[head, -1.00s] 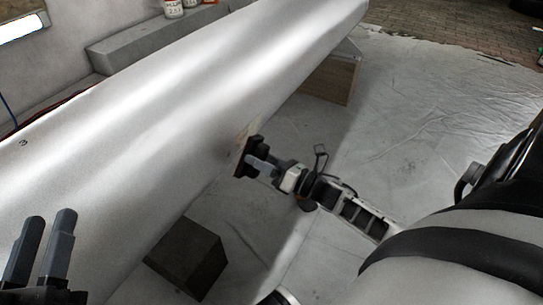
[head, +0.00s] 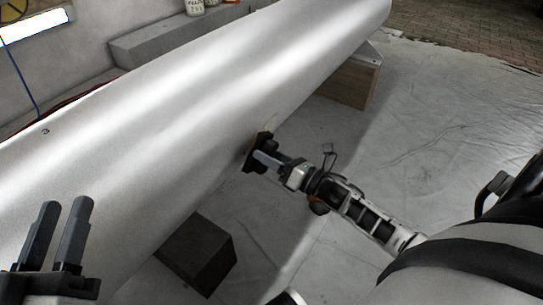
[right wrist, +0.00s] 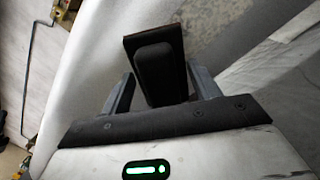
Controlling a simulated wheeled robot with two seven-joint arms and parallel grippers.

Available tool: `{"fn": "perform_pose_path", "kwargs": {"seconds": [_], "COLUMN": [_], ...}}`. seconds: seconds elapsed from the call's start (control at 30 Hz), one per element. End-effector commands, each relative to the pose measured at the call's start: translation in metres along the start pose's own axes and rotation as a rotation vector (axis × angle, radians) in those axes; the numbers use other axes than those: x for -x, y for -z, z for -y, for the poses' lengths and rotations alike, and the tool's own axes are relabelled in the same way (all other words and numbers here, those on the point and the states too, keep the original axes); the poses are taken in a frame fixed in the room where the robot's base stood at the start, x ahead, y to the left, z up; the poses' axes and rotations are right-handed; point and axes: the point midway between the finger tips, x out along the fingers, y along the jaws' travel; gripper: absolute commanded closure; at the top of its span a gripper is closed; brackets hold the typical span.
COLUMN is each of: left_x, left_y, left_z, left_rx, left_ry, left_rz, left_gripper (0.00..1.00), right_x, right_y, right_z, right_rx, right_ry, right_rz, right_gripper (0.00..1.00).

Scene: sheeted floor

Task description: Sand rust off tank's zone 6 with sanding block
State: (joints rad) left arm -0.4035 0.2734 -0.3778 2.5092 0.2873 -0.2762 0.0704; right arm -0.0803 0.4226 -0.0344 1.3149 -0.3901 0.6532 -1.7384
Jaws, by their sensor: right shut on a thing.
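The tank (head: 150,120) is a long pale cylinder lying diagonally across the head view, with a small dark mark near its left part. My right gripper (head: 262,160) is shut on the sanding block (head: 262,138), at the tank's lower right side. In the right wrist view, the block (right wrist: 155,65) has a dark handle between the two fingers and a brownish edge on its far side. It is against or very near the tank; exact contact cannot be told. A faint tan patch (head: 271,122) shows beside the block. My left gripper (head: 66,200) is empty, its fingers apart, in front of the tank.
A dark block (head: 197,252) and a wooden block (head: 348,82) stand on the sheeted floor under the tank. A grey ledge (head: 165,40) with containers (head: 194,6) lies behind it. Sheeted floor (head: 430,110) is open at the right.

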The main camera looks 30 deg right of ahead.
Motion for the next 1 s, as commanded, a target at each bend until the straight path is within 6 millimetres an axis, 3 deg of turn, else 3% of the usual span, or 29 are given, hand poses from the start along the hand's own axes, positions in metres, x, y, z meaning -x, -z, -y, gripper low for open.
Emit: {"fn": "perform_pose_path", "kwargs": {"seconds": [1.0], "left_x": [0.001], "left_y": [-0.006], "left_z": [0.002], "left_rx": [0.001], "left_ry": [0.002], "left_rz": [-0.004], "left_gripper": [0.64], "right_x": [-0.017], "right_y": [-0.002], "right_z": [0.003], "right_rx": [0.001], "right_ry": [-0.001], "right_rz": [0.001], "right_gripper": [0.57]}}
